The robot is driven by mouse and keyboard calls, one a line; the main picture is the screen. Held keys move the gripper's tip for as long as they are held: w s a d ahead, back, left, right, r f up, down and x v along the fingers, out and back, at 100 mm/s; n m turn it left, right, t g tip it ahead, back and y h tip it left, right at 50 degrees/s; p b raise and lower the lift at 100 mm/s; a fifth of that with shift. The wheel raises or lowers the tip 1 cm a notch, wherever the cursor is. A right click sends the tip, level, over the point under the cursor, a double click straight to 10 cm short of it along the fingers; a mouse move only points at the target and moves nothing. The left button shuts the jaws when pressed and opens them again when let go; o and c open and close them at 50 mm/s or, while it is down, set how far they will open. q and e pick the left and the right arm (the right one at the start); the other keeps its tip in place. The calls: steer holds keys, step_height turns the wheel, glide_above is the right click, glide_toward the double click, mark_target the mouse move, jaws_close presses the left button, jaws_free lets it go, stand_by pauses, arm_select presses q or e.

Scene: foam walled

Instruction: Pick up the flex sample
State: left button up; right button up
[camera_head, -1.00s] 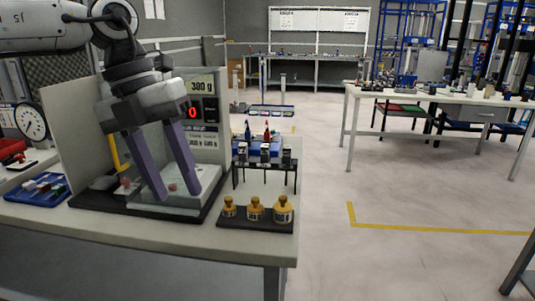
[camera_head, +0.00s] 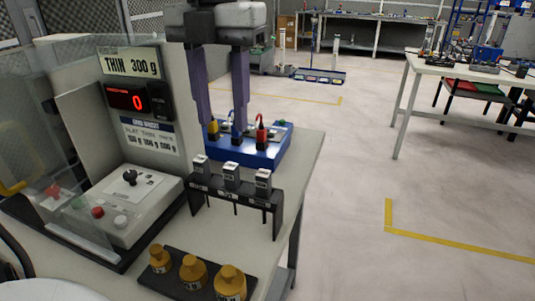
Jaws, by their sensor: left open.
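I cannot tell for sure which thing is the flex sample, as no label names it. Small grey-topped pieces stand in a black rack (camera_head: 235,193) near the bench's right edge. Behind the rack is a blue box (camera_head: 262,155) with a red-topped plug (camera_head: 262,133) and other upright pieces. My left gripper (camera_head: 226,128) points down over the blue box. Its two purple fingers are apart, with nothing seen held between them. The fingertips are close to the box's upright pieces; contact cannot be told. My right gripper is out of view.
A weighing station (camera_head: 150,100) with a red "0" display and a "THIN 300 g" sign stands at left, with a clear panel. Brass weights (camera_head: 193,272) stand on a black tray in front. Open floor lies right, before another table (camera_head: 465,72).

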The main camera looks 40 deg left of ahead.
arm_select(q)
glide_above(231, 165)
steer(key=s, duration=0.1)
step_height(231, 165, down, 5)
steer(key=shift+r+b, duration=0.15)
steer(key=shift+b, duration=0.15)
steer(key=f, duration=0.4)
steer(key=shift+w+f, duration=0.1)
steer(key=shift+w, duration=0.3)
steer(key=shift+f, duration=0.55)
jaws_close()
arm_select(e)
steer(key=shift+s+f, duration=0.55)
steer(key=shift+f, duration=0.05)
arm_select(q)
steer(key=shift+r, duration=0.1)
